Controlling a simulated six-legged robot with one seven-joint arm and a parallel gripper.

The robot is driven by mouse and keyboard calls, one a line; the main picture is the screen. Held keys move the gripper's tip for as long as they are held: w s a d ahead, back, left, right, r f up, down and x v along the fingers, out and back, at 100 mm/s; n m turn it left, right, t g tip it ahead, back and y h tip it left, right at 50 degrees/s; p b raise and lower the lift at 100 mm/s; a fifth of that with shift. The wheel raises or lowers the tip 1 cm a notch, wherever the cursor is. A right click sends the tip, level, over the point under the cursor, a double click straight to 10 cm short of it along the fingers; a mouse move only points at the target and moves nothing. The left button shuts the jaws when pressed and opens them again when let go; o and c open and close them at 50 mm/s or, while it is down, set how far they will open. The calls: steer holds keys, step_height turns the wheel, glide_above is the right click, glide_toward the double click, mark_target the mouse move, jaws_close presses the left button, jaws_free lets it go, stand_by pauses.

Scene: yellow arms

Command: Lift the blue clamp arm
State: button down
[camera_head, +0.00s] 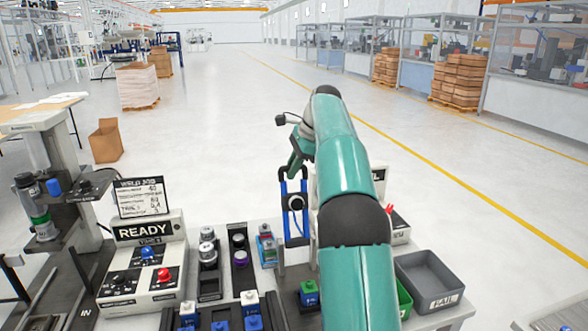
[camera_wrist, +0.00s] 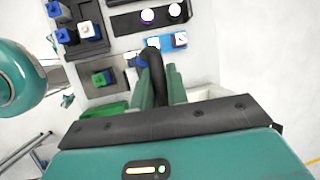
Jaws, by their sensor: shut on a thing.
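The blue clamp arm (camera_head: 285,212) shows in the head view as an upright blue frame with a round dark and pale part in its middle. My gripper (camera_head: 296,165) is at its top end, partly hidden behind my teal arm. In the wrist view my gripper (camera_wrist: 158,88) has its two teal fingers on either side of a black curved part, with a bit of blue near its far end. The jaws are closed on the clamp arm. Whether its lower end touches the table is unclear.
A READY control box (camera_head: 143,255) with buttons stands at the left. Racks with blue-topped pieces (camera_head: 250,310) lie in front. A grey FAIL bin (camera_head: 437,280) and a green bin (camera_head: 404,300) are at the right. Open floor lies beyond the table.

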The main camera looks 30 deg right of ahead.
steer(key=shift+w+a, duration=0.1)
steer(key=c, duration=1.4)
jaws_free()
steer(key=shift+v, duration=2.6)
steer(key=s+d, duration=0.2)
steer(key=d, duration=0.1)
steer(key=s+d, duration=0.5)
steer(key=d, duration=0.1)
steer(key=shift+s+d+f, duration=0.1)
steer(key=shift+s+d, duration=0.1)
steer(key=shift+s, duration=0.1)
